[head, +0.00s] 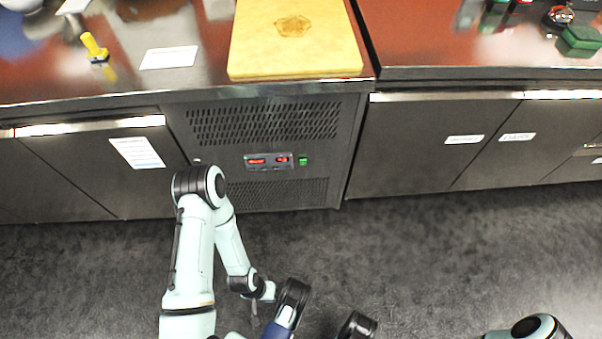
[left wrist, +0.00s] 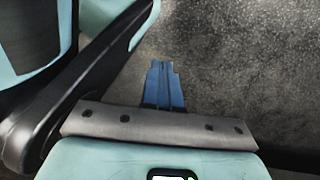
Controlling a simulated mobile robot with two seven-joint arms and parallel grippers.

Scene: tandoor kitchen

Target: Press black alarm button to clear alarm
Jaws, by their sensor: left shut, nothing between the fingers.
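The control panel (head: 269,161) is set in the dark vented front of the counter unit in the head view. It has two small lit red displays or switches, and a green switch (head: 303,161) sits just right of it. A black alarm button cannot be made out at this size. My left arm is folded in front of the unit, its elbow just below and left of the panel. My left gripper (left wrist: 163,86) shows blue fingers closed together and empty over the dark floor in the left wrist view, away from the panel. My right gripper is not in view.
A yellow cutting board (head: 295,40) lies on the counter above the unit. A yellow-handled tool (head: 94,46) and a white card (head: 169,58) lie left of it. Cabinet doors (head: 430,145) flank the unit. The grey floor (head: 450,250) in front is mostly clear.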

